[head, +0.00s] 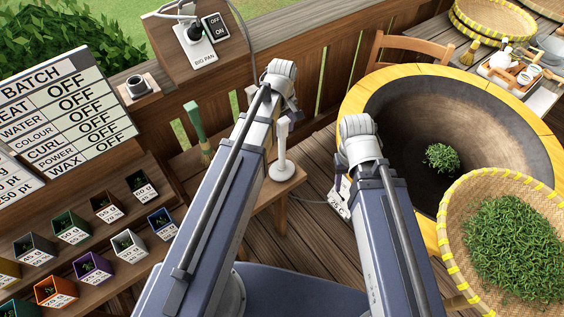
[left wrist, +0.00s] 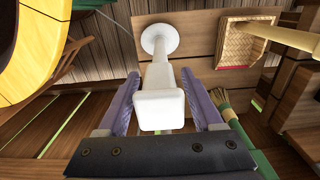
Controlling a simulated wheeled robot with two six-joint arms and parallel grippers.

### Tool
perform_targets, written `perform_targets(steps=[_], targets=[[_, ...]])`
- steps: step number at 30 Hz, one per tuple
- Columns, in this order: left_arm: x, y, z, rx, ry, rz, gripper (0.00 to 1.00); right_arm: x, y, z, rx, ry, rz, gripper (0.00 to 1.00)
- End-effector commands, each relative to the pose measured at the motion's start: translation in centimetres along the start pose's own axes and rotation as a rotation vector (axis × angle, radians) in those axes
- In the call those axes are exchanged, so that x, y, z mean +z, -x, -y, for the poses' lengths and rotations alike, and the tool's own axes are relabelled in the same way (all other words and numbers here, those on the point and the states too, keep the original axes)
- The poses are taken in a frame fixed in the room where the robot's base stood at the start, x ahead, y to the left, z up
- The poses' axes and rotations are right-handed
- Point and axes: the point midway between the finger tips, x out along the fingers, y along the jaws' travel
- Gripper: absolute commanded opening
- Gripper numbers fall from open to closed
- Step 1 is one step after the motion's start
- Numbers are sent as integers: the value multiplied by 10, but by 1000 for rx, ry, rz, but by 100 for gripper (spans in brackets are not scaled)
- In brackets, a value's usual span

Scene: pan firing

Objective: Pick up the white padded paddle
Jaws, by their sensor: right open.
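The white padded paddle (head: 283,152) stands upright on its round base on a small wooden stool in the head view. In the left wrist view, the paddle (left wrist: 159,108) rises toward the camera with its round base beyond. My left gripper (left wrist: 160,92) has its two purple fingers apart, one on each side of the paddle, with gaps beside the stem.
The big pan (head: 392,115) with a yellow rim holds a small heap of green leaves. A woven basket (head: 462,190) of leaves stands at right. A green-handled brush (head: 195,122) is left of the paddle, and also in the left wrist view (left wrist: 235,122). Small boxes line the left shelves.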

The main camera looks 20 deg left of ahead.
Motion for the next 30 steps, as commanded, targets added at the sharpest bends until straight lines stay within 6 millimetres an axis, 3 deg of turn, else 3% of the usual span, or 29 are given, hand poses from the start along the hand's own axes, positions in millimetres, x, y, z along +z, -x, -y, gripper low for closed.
perform_targets(steps=[2,17,30], targets=[[0,0,0,0,0,0,57,0,0,0,0,0,0,50],[0,0,0,0,0,0,1,0,0,0,0,0,0,50],[0,0,0,0,0,0,0,0,0,0,0,0,0,50]])
